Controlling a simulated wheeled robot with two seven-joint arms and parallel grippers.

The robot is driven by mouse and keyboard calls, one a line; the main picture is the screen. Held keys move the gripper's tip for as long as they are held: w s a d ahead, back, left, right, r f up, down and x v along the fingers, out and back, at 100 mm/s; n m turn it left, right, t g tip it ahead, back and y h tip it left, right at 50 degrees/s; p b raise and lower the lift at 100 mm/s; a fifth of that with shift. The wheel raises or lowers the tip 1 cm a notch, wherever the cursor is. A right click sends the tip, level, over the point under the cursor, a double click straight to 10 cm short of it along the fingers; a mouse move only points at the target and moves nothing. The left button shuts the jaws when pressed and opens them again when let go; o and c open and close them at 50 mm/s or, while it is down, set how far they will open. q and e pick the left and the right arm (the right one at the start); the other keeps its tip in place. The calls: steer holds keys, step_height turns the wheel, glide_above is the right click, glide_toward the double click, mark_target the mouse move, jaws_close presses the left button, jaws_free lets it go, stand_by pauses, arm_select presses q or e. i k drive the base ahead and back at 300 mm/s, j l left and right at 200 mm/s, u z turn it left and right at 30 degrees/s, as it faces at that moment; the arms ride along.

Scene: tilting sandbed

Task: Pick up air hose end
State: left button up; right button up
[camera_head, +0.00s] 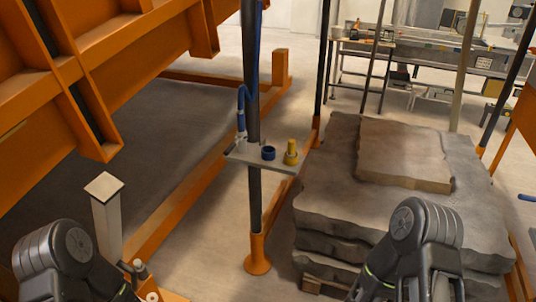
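A blue air hose (250,75) runs down along a dark upright post. Its end, with a grey metal fitting (240,139), hangs at the left side of a small grey shelf plate (245,156) fixed to the post. My two arms show at the bottom left and bottom right, both well below and nearer than the shelf. Neither gripper's fingertips can be made out; the frame's lower edge cuts them off.
The dark post (254,200) stands on an orange foot (257,258). Stacked grey stone slabs (330,185) on a pallet lie to the right. A large orange tilted frame (150,45) fills the upper left. A pale square post (105,215) stands at lower left.

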mark_target(240, 119)
steer(key=u, duration=0.95)
steer(key=i+l+u, duration=0.1)
steer(key=l+u, duration=1.15)
steer(key=l, duration=0.15)
steer(key=k+l, duration=0.1)
steer(key=l, duration=0.35)
steer(key=k+l+u, duration=0.1)
steer(key=l, duration=0.35)
steer(key=k+l, duration=0.1)
steer(key=l, duration=0.3)
